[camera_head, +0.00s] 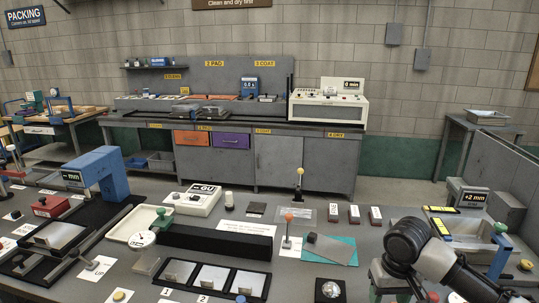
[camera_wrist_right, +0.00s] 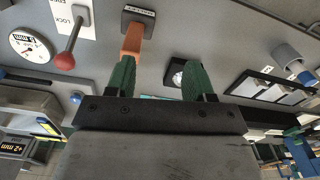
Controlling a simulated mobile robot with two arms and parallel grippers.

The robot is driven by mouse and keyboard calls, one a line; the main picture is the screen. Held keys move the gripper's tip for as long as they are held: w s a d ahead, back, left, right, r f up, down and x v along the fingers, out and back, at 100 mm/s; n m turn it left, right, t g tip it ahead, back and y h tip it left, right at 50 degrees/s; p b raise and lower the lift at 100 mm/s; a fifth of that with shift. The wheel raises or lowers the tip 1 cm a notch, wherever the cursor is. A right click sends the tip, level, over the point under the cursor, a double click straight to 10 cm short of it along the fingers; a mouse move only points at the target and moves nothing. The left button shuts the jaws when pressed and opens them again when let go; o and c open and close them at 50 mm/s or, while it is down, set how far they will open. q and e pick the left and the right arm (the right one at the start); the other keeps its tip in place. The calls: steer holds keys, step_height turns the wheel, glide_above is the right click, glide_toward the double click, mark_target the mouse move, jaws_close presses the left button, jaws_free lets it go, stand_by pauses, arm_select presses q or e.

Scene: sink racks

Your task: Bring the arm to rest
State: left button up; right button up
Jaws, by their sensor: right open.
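My right arm (camera_head: 425,255) comes in from the right edge in the head view. Its dark rounded joint hangs over the front right of the bench. In the right wrist view my right gripper (camera_wrist_right: 157,72) has its two green fingers apart. I see nothing held between them. An orange piece (camera_wrist_right: 132,40) shows just beyond the left fingertip; I cannot tell whether they touch. My left gripper is not in view.
The grey bench (camera_head: 385,236) carries a teal mat (camera_head: 343,252), a black tray with white panels (camera_head: 213,277) and a blue gauge (camera_head: 112,175). In the wrist view a red-knobbed lever (camera_wrist_right: 66,58) and a round dial (camera_wrist_right: 32,44) lie left of the fingers.

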steer(key=s+a+f+n+t+y, duration=0.2)
steer(key=s+a+f+n, duration=0.2)
steer(key=s+a+f, duration=0.8)
steer(key=s+d+m+t+h, duration=0.15)
steer(key=s+d, duration=0.25)
steer(key=s, duration=1)
step_height(320, 180, down, 27)
steer(key=s+g, duration=0.1)
steer(key=g, duration=0.1)
steer(key=s+d+f, duration=0.3)
steer(key=s+f, duration=1.1)
steer(key=s, duration=0.1)
steer(key=shift+f+n, duration=0.3)
steer(key=shift+n, duration=0.05)
steer(key=shift+g+h, duration=0.25)
